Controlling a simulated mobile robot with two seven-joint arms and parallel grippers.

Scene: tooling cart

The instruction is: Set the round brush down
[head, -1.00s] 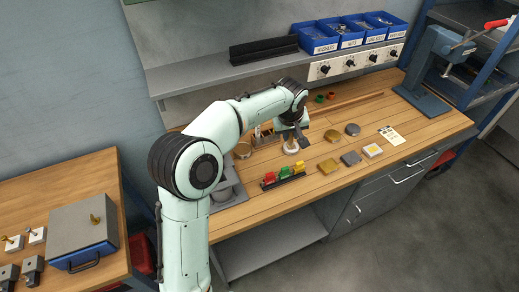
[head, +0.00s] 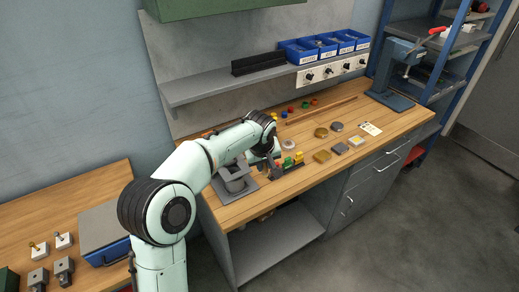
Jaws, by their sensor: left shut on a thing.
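My left gripper (head: 271,169) is low over the front left part of the wooden bench. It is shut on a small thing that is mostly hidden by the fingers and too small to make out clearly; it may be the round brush. A pale round piece (head: 289,145) lies on the bench just behind and right of the gripper. A grey holder with a raised block (head: 236,184) stands at the left end of the bench, partly behind my left arm. My right gripper is out of view.
Round and square metal pieces (head: 340,148) and a white card (head: 370,129) lie further right.

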